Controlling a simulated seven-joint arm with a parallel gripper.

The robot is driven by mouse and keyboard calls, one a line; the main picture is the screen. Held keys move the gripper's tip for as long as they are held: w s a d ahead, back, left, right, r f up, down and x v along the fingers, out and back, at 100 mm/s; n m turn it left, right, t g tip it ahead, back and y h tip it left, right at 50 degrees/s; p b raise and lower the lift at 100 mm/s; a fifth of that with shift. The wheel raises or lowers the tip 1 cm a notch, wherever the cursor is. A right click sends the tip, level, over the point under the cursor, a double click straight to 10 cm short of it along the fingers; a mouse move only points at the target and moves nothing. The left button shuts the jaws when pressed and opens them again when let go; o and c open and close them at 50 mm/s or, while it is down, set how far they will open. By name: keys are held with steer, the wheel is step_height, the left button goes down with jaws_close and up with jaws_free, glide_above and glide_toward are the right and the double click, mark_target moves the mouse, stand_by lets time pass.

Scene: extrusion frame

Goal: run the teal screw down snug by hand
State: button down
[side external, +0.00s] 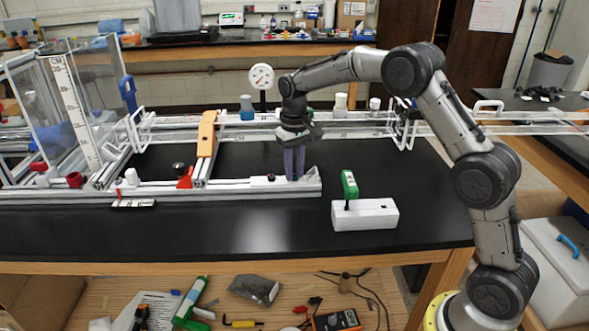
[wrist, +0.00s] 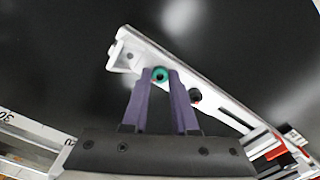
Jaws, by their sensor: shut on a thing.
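The teal screw (wrist: 160,74) shows in the wrist view as a teal ring with a dark centre, near the end of a light metal bracket or rail piece (wrist: 128,52). My gripper (wrist: 159,78) has its two purple fingers on either side of the screw, shut on it. In the side external view my gripper (side external: 295,177) points straight down at the right end of the extrusion rail (side external: 250,193). How deep the screw sits cannot be told.
A green-handled tool (side external: 349,184) stands in a white block (side external: 365,215) to the right of my gripper. A dark round fastener or hole (wrist: 196,95) lies close to the fingers.

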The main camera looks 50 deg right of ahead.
steer(key=shift+r, duration=0.2)
stand_by(0.3)
steer(key=c, duration=1.1)
jaws_free()
steer(key=o, duration=0.4)
steer(key=shift+f, duration=0.15)
